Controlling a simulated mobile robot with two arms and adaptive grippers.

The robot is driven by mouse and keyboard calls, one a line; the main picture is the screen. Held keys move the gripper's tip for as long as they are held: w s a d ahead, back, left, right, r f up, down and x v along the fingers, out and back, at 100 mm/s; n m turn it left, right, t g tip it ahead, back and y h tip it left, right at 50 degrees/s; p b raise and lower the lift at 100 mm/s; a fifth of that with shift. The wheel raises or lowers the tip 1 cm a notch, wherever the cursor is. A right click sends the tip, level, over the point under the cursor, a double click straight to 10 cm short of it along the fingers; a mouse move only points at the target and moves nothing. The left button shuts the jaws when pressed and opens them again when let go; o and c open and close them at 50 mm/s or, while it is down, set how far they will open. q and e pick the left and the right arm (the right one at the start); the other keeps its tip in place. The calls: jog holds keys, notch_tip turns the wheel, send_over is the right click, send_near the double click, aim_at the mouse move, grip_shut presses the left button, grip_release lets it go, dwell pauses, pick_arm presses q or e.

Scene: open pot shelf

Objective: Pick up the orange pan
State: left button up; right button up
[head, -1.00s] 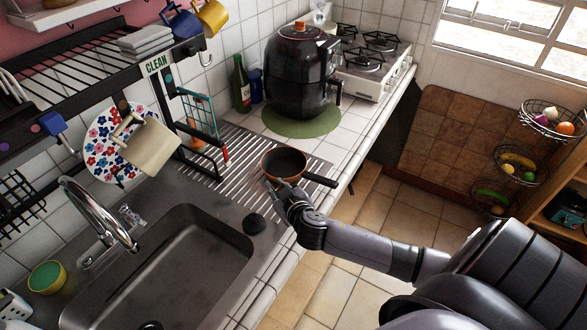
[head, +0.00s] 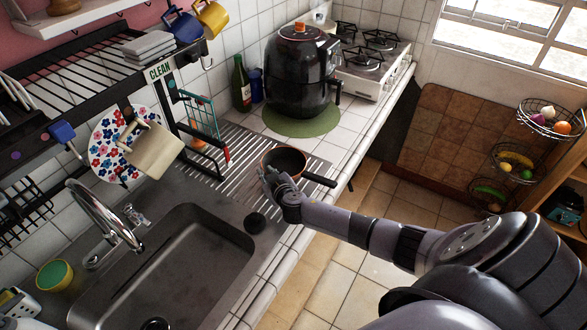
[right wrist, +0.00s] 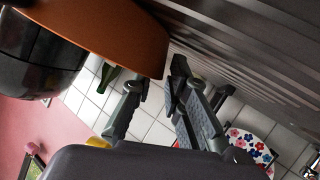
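The orange pan (head: 289,160) rests upright on the ribbed metal drainboard, with a dark inside and a dark handle pointing right. In the right wrist view its orange outer wall (right wrist: 125,36) fills the upper left. My right gripper (head: 271,177) is at the pan's near left side, low beside its wall. In the right wrist view the two fingers of the right gripper (right wrist: 158,78) are apart, with the pan's edge close to their tips. I cannot tell whether they touch it. My left gripper is not in view.
A black air fryer (head: 299,82) stands on a green mat behind the pan. The sink (head: 180,270) lies to the front left, with a dark stopper (head: 255,223) beside it. A dish rack with plates (head: 122,143) is at left. The counter's tiled edge runs right of the pan.

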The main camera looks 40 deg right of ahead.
jog(key=shift+x, duration=1.05)
grip_shut()
jog(key=shift+r, duration=0.15)
